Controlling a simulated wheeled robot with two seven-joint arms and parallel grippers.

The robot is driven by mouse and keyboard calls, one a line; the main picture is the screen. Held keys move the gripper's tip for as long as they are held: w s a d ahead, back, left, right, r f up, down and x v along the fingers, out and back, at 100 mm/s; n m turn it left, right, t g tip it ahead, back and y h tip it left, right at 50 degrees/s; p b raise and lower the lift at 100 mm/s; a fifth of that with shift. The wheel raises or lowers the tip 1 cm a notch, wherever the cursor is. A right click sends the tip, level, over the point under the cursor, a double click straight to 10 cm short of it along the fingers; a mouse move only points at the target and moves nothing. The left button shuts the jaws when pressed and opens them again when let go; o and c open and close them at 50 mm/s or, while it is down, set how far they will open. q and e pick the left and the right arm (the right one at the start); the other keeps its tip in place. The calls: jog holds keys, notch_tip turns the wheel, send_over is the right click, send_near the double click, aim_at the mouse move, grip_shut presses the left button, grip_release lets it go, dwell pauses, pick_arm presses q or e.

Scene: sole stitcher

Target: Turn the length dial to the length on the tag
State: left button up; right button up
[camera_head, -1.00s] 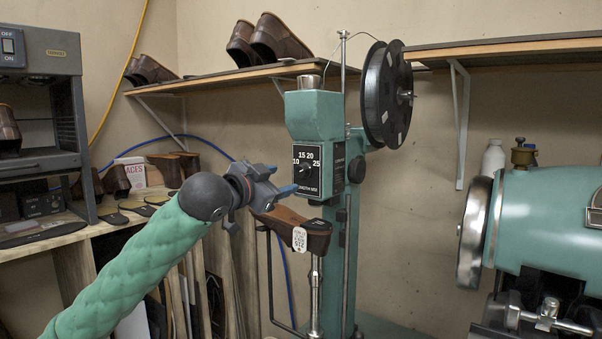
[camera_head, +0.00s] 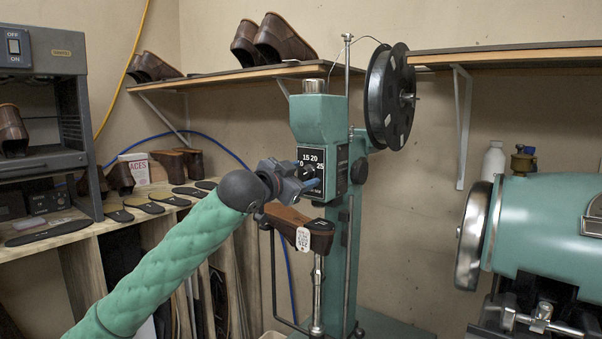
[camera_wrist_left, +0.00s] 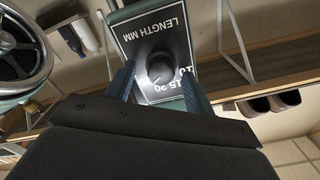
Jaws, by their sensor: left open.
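The green sole stitcher (camera_head: 320,117) stands in the middle of the head view. In the left wrist view the plate reads "LENGTH MM" and the round black dial knob (camera_wrist_left: 160,68) sits between my two open fingers (camera_wrist_left: 158,88). I cannot tell whether the fingers touch it. A white tag (camera_head: 304,240) hangs from the brown shoe (camera_head: 292,222) below; its print is too small to read. My right gripper is not in view.
A black thread reel (camera_head: 392,96) is at the machine's upper right. A shelf with brown shoes (camera_head: 270,40) runs behind. A green drum machine (camera_head: 545,225) stands at the right. Soles and a grey cabinet (camera_head: 40,90) are at the left.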

pick_arm(q)
jog(key=shift+s+a, duration=0.1)
jog(key=shift+c, duration=0.2)
jog(key=c, duration=0.9)
